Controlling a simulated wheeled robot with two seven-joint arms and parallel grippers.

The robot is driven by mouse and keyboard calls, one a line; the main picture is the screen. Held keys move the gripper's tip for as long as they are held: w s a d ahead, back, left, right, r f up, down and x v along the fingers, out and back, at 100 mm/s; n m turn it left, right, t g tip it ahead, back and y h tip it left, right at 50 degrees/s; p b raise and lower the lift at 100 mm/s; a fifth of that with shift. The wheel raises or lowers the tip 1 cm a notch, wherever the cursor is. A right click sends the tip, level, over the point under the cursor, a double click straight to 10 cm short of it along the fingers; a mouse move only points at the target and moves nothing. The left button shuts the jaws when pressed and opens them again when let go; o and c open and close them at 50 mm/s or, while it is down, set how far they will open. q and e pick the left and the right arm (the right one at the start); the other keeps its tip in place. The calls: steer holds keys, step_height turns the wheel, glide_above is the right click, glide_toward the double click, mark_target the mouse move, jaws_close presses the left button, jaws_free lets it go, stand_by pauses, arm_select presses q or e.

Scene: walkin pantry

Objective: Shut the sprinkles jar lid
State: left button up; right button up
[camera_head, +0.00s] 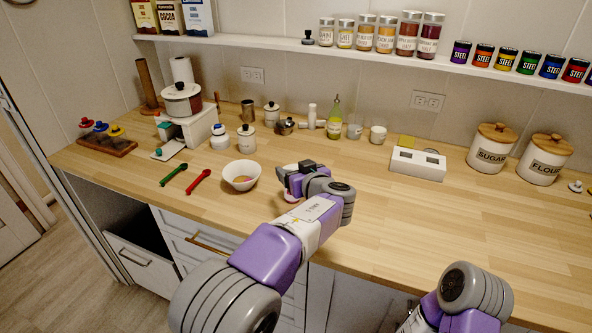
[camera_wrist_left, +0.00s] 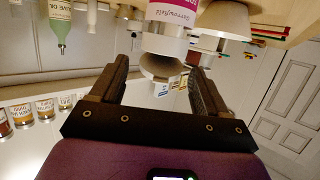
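The sprinkles jar is mostly hidden behind my left gripper in the head view, where only bits of white show around the fingers. In the left wrist view, which is upside down, a white jar with a pink label (camera_wrist_left: 173,15) stands just beyond the fingers. Its pale round lid (camera_wrist_left: 160,67) shows at the jar's top end, between the fingers. I cannot tell whether the lid is seated. My left gripper (camera_head: 287,180) is open around the lid area, with gaps at both sides (camera_wrist_left: 158,88). My right gripper is out of view; only part of that arm shows.
A white bowl (camera_head: 241,176) stands just left of my left gripper. Red (camera_head: 198,182) and green (camera_head: 173,174) spoons lie further left. An oil bottle (camera_head: 334,120) and cups stand behind. A white box (camera_head: 417,164) is right. The counter's front right is clear.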

arm_select(q)
steer(key=v, duration=0.7)
steer(key=shift+s, duration=0.2)
steer(key=shift+o, duration=0.2)
steer(key=shift+d, duration=0.15)
